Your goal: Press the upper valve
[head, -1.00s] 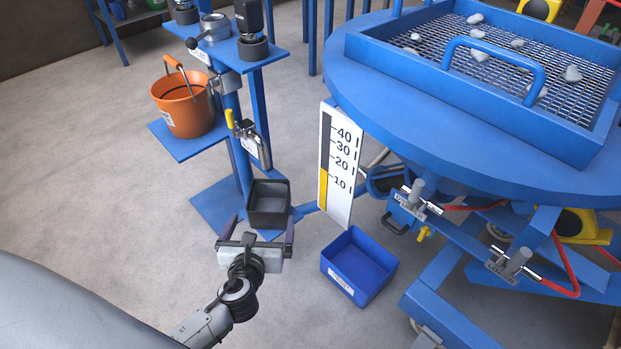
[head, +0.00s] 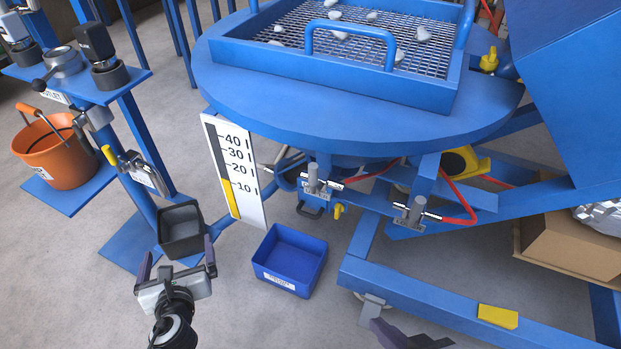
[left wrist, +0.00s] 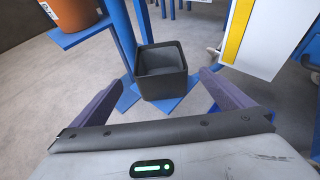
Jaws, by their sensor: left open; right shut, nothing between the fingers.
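The upper valve (head: 313,180) is a small grey cylinder with a label, on the blue frame under the round table in the head view. A similar valve, the lower one (head: 415,210), sits to its right. My left gripper (head: 178,246) is open and empty, left of the valves and in front of a black bin (head: 181,238); its two fingers also show in the left wrist view (left wrist: 161,82). My right gripper (head: 408,336) shows only partly at the bottom edge, below the valves and well apart from them. Its fingers are shut and empty.
A blue bin (head: 290,262) lies on the floor below the upper valve. A level gauge (head: 235,180) stands left of it. An orange bucket (head: 58,155) is on the stand at left. A cardboard box (head: 570,238) is at right. Blue frame beams (head: 440,305) cross the lower right.

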